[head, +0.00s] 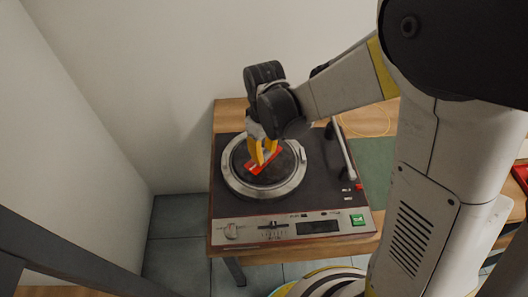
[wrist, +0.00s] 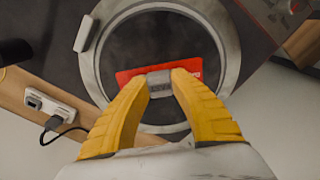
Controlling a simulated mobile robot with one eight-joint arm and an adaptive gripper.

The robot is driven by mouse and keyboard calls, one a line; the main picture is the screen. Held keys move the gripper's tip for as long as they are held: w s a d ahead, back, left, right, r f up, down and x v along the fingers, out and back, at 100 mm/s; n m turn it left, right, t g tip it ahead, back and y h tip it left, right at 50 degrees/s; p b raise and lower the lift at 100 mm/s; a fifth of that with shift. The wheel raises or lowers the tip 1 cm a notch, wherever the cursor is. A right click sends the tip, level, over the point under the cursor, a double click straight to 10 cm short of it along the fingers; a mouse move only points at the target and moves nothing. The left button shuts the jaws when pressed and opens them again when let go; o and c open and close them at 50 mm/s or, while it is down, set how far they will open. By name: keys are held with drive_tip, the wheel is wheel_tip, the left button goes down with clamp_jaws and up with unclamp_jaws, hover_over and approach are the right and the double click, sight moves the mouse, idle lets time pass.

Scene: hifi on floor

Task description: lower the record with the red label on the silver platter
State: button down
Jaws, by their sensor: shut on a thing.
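The record with the red label is a dark disc (head: 284,172) inside the ring of the silver platter (head: 236,187) on the turntable. Its red label (head: 254,170) is a rectangle under my fingertips. In the wrist view the dark record (wrist: 165,38) lies within the silver platter's ring (wrist: 229,60), and the red label (wrist: 129,76) shows behind the fingers. My gripper (head: 262,153) points down over the record, its yellow fingers shut on a small grey piece (wrist: 159,83) at the label. I cannot tell whether the record touches the platter.
The dark turntable deck (head: 222,200) stands on a wooden table (head: 230,110). A tonearm (head: 343,153) lies right of the platter. The front panel (head: 285,229) has knobs and a green button (head: 357,219). A green mat (head: 375,165) is to the right; walls are close at left and behind.

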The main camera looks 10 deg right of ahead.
drive_tip(key=shift+f, duration=0.25)
idle(0.3)
drive_tip(key=c, duration=1.2)
unclamp_jaws()
drive_tip(key=shift+o, duration=0.2)
wheel_tip(320, 180, up, 18)
drive_tip(key=p, duration=0.4)
drive_tip(key=shift+p, duration=0.3)
